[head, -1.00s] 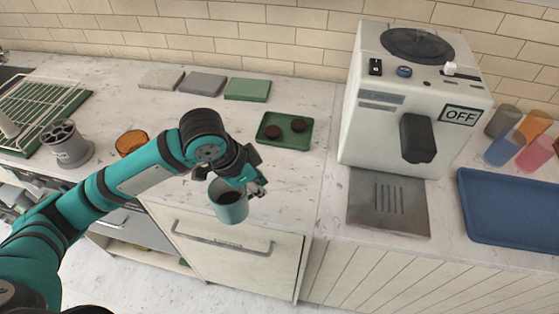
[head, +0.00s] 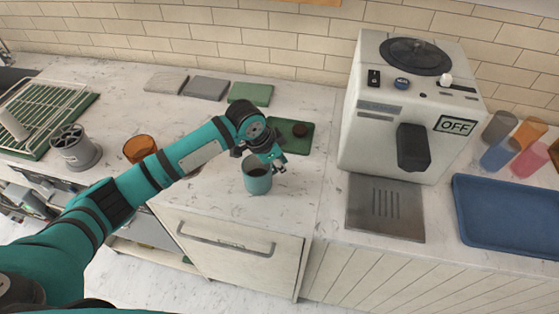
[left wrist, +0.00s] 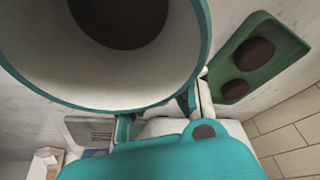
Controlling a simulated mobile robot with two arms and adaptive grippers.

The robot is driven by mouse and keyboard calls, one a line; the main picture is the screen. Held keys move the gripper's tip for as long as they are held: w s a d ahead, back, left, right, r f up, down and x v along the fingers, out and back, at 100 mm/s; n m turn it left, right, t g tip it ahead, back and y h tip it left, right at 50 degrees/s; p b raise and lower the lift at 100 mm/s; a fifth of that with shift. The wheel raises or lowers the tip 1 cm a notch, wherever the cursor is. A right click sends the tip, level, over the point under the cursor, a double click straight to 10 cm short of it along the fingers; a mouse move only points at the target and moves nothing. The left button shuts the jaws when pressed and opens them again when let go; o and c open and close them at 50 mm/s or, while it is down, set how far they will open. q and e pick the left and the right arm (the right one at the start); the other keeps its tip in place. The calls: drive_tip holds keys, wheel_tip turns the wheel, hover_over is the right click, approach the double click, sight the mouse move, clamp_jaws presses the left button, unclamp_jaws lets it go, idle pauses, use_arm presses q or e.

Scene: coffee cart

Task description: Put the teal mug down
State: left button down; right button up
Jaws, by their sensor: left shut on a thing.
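The teal mug (head: 257,180) is held upright by my left gripper (head: 272,160) near the front edge of the counter, in front of the green tray. It has dark contents. In the left wrist view the mug (left wrist: 205,50) fills the upper left, with its pale inside and dark contents showing, and the gripper (left wrist: 160,125) is shut on it. I cannot tell whether its base touches the counter. My right gripper is not in view.
A green tray (head: 302,149) with dark round items lies just behind the mug. An orange cup (head: 139,147) stands to the left. The coffee machine (head: 405,110), showing OFF, stands to the right. Bare counter (head: 315,185) lies between mug and machine.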

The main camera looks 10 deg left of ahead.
use_arm(q)
drive_tip(key=c, duration=1.4)
unclamp_jaws()
drive_tip(key=shift+f, duration=0.1)
drive_tip(key=shift+r, duration=0.3)
drive_tip(key=b+v, duration=0.1)
drive_tip(key=v, duration=1)
drive_tip(key=shift+s+r+b, duration=0.2)
drive_tip(key=shift+r+b, duration=0.1)
drive_tip(key=shift+r, duration=0.05)
drive_tip(key=shift+f, duration=0.1)
